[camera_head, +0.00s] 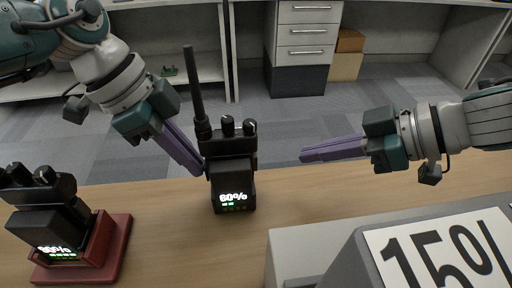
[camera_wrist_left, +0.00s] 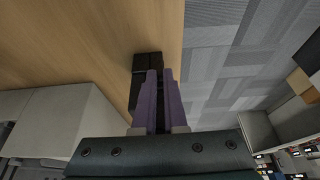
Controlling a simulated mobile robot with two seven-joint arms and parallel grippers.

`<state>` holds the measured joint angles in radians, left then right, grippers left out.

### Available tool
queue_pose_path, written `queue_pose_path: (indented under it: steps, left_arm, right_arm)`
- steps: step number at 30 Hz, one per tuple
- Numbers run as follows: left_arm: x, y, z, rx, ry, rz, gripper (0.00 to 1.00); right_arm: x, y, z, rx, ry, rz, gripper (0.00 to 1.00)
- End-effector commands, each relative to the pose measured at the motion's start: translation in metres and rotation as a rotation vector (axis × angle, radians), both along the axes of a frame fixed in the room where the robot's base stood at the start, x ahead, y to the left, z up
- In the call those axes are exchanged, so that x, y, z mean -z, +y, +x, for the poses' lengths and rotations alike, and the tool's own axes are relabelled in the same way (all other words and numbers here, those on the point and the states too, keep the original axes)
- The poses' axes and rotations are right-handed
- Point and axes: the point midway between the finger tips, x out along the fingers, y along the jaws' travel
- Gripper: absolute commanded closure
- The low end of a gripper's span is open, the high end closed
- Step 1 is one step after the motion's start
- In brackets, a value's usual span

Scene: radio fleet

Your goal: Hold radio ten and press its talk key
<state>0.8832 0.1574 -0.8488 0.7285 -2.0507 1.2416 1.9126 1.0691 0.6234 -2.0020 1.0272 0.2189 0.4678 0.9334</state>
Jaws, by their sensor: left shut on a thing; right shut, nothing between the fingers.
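A black radio (camera_head: 231,168) with a long antenna, two top knobs and a screen reading 60% is upright near the far edge of the wooden table. I cannot tell whether its base touches the table. My left gripper (camera_head: 198,168) is shut on its left side. In the left wrist view, the purple fingers (camera_wrist_left: 158,98) close on the dark radio (camera_wrist_left: 146,66). My right gripper (camera_head: 304,156) is shut and empty, to the right of the radio and apart from it. No radio number is readable, and the talk key cannot be made out.
Another black radio (camera_head: 46,215), its screen partly unreadable, sits in a red stand (camera_head: 112,245) at the left. A grey block with a white 15% sign (camera_head: 445,250) fills the front right. The wooden table (camera_head: 180,245) is bare between them. Drawers (camera_head: 305,45) stand behind on the floor.

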Motion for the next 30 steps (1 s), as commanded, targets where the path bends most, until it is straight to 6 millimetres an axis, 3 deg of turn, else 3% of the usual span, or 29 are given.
queue_pose_path:
  steps: [2,10,22,26,30]
  left_arm:
    - [0.0,0.0,0.0,0.0,0.0,0.0,0.86]
    - [0.0,0.0,0.0,0.0,0.0,0.0,0.56]
    - [-0.007,0.003,0.001,0.0,-0.003,-0.001,0.56]
    - [-0.022,0.01,0.0,0.001,-0.005,0.001,0.56]
    - [-0.051,0.022,0.0,0.0,-0.007,0.001,0.56]
  right_arm:
    - [0.0,0.0,0.0,0.0,0.0,0.0,1.0]
    - [0.0,0.0,0.0,0.0,0.0,0.0,1.0]
    - [0.0,0.0,0.0,0.0,0.0,0.0,1.0]
    - [0.0,0.0,0.0,0.0,0.0,0.0,1.0]
    - [0.0,0.0,0.0,0.0,0.0,0.0,1.0]
